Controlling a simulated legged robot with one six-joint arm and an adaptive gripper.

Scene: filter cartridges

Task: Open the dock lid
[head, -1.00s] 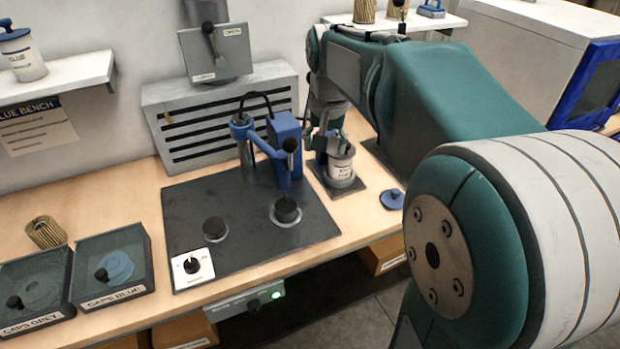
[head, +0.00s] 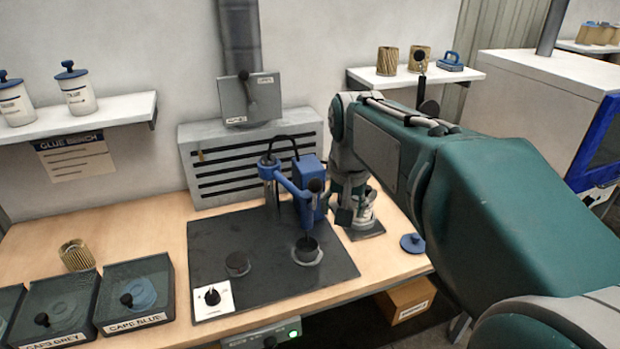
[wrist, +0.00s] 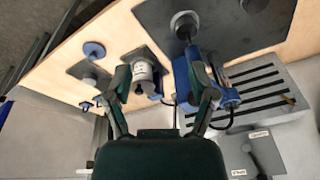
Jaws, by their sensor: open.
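My gripper (head: 352,212) is at the back right of the bench, beside the blue press (head: 308,200). In the wrist view its two fingers (wrist: 160,80) are spread apart. A white labelled pot (wrist: 142,74) shows between them, nearer the left finger; I cannot tell whether they touch. In the head view the pot (head: 366,214) stands on a small dark plate (head: 368,234), partly hidden by my gripper. A loose blue round lid (head: 412,243) lies on the bench to its right. No part is clearly marked as a dock lid.
Caps boxes (head: 139,290) with dark covers stand at the front left. A grey vent (head: 255,158) stands behind. A white cabinet (head: 545,95) with a blue-framed window is at the right.

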